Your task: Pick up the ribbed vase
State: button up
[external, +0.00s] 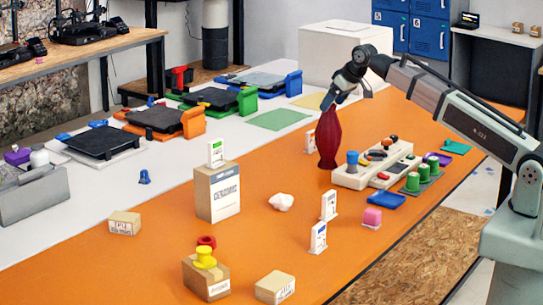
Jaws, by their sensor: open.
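The ribbed vase (328,140) is dark red, tall and narrow at both ends, and looks upright above or on the orange table. My gripper (330,101) is at the top of the vase, reaching down from the upper right. The jaws are open. The fingertips are small and dark here, so I cannot tell whether they surround the vase's neck or touch it.
A cream tray (349,182) with small parts stands right of the vase, with green spools (424,167) beside it. A cardboard box (217,193), white cards (318,238) and a white lump (281,202) are nearer. Printers line the white table behind.

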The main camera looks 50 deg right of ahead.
jog(key=shift+x, duration=2.6)
jog(key=c, duration=1.6)
jog(key=shift+r, duration=0.15)
